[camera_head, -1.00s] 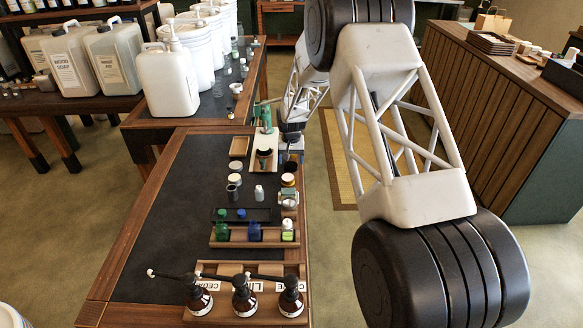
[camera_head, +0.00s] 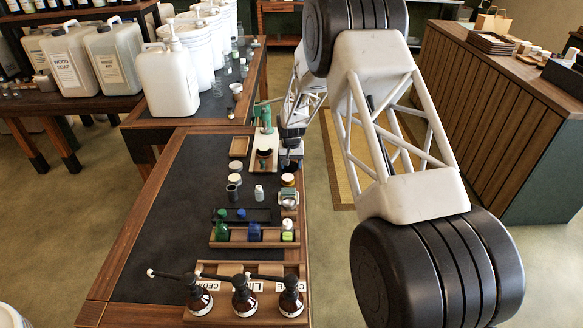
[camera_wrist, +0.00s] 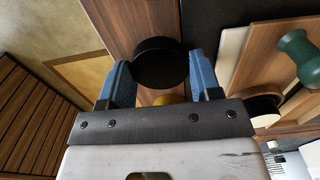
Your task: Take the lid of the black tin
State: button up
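In the wrist view, a round black lid or tin (camera_wrist: 160,62) sits between the blue fingers of my gripper (camera_wrist: 157,78). The fingers are wide apart, one on each side of it, with the sides very near; I cannot tell whether they touch. Whether the lid is separate from a tin below is not visible. A small yellow patch shows under it, partly hidden by my gripper. In the head view, the gripper (camera_head: 290,150) is at the right edge of the table, over a small dark tin (camera_head: 289,165) that it partly covers.
A jar (camera_head: 288,180) stands just in front of the tin. Trays with bottles lie nearer. The dark mat (camera_head: 165,220) is clear on its left.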

aim_at(291, 165)
jog(key=c, duration=0.3)
jog(key=shift+r, duration=0.15)
jog(key=shift+r, duration=2.85)
